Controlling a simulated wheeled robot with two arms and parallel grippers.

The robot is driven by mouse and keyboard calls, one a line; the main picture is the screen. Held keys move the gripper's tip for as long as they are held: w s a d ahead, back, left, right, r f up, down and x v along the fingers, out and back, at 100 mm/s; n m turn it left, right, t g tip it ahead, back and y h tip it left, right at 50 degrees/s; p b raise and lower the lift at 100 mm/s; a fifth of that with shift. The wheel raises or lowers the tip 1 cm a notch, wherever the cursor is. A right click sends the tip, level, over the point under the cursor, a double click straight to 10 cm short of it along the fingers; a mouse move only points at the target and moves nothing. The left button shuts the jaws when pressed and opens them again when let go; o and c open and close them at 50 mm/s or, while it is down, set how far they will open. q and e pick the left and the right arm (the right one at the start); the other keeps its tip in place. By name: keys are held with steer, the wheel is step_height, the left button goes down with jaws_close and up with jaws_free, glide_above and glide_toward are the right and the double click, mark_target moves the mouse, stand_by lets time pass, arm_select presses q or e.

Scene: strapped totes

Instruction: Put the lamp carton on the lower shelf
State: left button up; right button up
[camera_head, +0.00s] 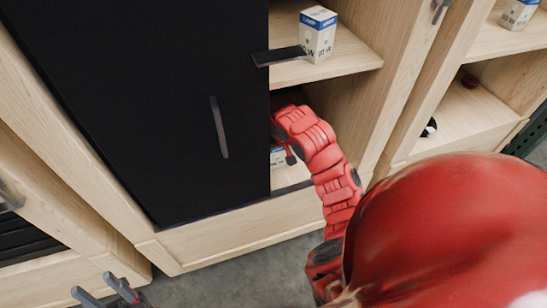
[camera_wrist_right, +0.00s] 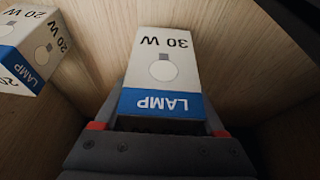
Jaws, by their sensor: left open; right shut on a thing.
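My right gripper (camera_wrist_right: 158,132) is shut on a white and blue lamp carton marked 30 W (camera_wrist_right: 162,65). In the head view my red right arm reaches into the lower compartment of the wooden cabinet, and its gripper is hidden there. A bit of a white and blue carton (camera_head: 277,156) shows beside the arm over the lower shelf (camera_head: 292,177); I cannot tell which carton it is. In the right wrist view a 20 W lamp carton (camera_wrist_right: 30,45) stands left of the held one, apart from it. My left gripper (camera_head: 105,290) is open and empty at the lower left, outside the cabinet.
A black door (camera_head: 150,90) with a grey handle covers the cabinet's left part. Another lamp carton (camera_head: 318,36) stands on the upper shelf (camera_head: 340,60), next to a dark flat bar (camera_head: 278,56). More wooden shelving (camera_head: 470,110) stands at the right. The grey floor (camera_head: 245,275) in front is clear.

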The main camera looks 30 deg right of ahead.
mark_target(273, 156)
step_height(273, 156, down, 4)
steer(key=shift+r+b, duration=0.15)
steer(key=shift+b, duration=0.3)
steer(key=shift+r, duration=0.1)
steer(key=o, duration=1.4)
